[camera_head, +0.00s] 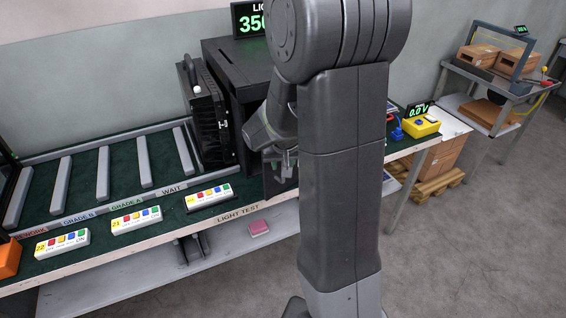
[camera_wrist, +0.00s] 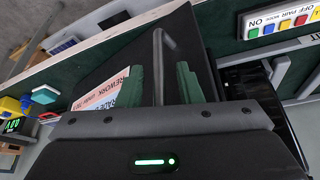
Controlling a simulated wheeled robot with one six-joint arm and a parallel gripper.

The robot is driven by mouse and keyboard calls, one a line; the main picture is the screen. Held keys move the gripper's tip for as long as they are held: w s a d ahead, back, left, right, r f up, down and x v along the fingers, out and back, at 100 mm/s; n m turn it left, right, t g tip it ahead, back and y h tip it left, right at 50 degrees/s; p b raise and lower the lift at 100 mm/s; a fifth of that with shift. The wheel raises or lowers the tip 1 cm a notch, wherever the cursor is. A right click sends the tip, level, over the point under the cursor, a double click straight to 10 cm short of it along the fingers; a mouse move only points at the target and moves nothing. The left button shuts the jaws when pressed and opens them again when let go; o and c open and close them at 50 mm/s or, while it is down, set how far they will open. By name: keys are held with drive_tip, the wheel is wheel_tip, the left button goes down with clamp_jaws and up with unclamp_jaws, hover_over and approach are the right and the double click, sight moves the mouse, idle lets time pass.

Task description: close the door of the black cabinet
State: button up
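The black cabinet (camera_head: 222,62) stands on the green bench in the head view, partly hidden behind my arm. Its dark door panel (camera_head: 271,187) appears to stand out from the front, swung open; how far is hard to tell. My gripper (camera_head: 284,160) is at this panel, partly hidden by my arm. In the wrist view, the door (camera_wrist: 120,62) lies ahead of my gripper (camera_wrist: 161,84). A grey bar handle (camera_wrist: 158,65) lies between the two green fingertips, which are apart. I see a gap beside the bar and no clear grip.
Button strips (camera_head: 208,196) line the bench's front edge. A yellow meter box (camera_head: 421,126) sits to the right. A printed card (camera_wrist: 103,93) shows beside the fingers. Open floor (camera_head: 470,230) lies at right.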

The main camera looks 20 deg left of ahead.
clamp_jaws()
drive_tip(key=w+a+m+b, duration=0.2)
drive_tip(key=w+a, duration=0.3)
drive_tip(key=a, duration=0.4)
drive_tip(key=shift+a+t+h+b, duration=0.3)
drive_tip(key=shift+b, duration=0.3)
drive_tip(key=shift+r, duration=0.1)
unclamp_jaws()
drive_tip(key=shift+a, duration=0.15)
